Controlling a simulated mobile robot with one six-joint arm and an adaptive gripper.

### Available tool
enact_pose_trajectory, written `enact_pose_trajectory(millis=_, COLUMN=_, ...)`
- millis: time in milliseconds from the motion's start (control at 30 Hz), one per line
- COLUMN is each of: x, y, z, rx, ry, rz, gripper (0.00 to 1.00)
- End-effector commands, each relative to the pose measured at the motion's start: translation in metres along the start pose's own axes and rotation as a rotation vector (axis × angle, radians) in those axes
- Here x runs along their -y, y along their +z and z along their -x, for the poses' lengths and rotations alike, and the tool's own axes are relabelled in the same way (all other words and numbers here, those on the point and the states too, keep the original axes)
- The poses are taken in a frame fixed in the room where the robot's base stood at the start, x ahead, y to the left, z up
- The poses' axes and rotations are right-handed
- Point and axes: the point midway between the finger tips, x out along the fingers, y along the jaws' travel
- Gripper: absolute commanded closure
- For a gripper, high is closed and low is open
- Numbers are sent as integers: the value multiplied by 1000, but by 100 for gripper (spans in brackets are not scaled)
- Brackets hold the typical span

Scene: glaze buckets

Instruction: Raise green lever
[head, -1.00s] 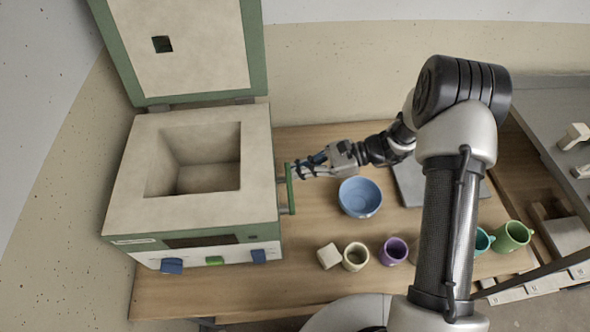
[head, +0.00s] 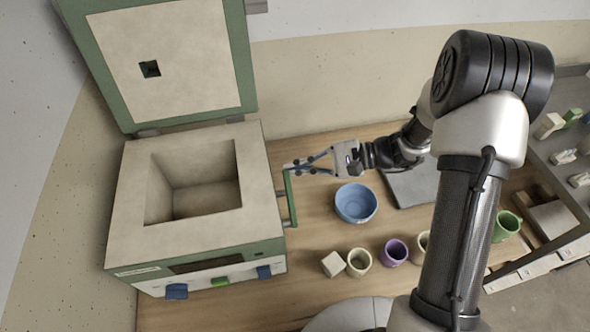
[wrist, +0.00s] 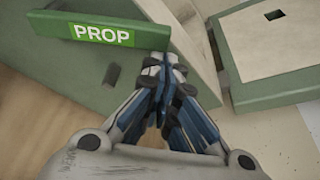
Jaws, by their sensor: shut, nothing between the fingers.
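A green bar lever (head: 291,203) is on the right side of the kiln (head: 128,215). In the wrist view the bar (wrist: 58,27) has a bright green label reading PROP. My gripper (head: 290,168) is at the bar's far end, its fingers pointing left toward the kiln. In the wrist view my fingertips (wrist: 165,61) are together and empty, right beside the bar's end; I cannot tell whether they touch it. A small green lever (head: 220,282) is also on the kiln's front panel, between two blue ones (head: 176,291).
The kiln lid (head: 165,60) stands open and its chamber is empty. A blue bowl (head: 356,203) is below my wrist. A pale cube (head: 333,264), a cream cup (head: 359,262) and a purple cup (head: 395,252) stand near the front. Wooden table is bare between kiln and bowl.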

Motion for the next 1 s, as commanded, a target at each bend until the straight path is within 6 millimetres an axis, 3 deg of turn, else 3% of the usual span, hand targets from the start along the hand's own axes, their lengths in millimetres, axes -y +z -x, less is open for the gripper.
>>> enact_pose_trajectory(millis=167, x=4, y=19, z=7, rx=0, ry=-5, rz=10, gripper=100)
enact_pose_trajectory(millis=433, x=-1, y=46, z=17, rx=0, ry=-91, rz=253, gripper=100)
enact_pose_trajectory(millis=700, x=-10, y=72, z=25, rx=0, ry=-87, rz=244, gripper=100)
enact_pose_trajectory(millis=1000, x=-19, y=86, z=30, rx=1, ry=-87, rz=244, gripper=100)
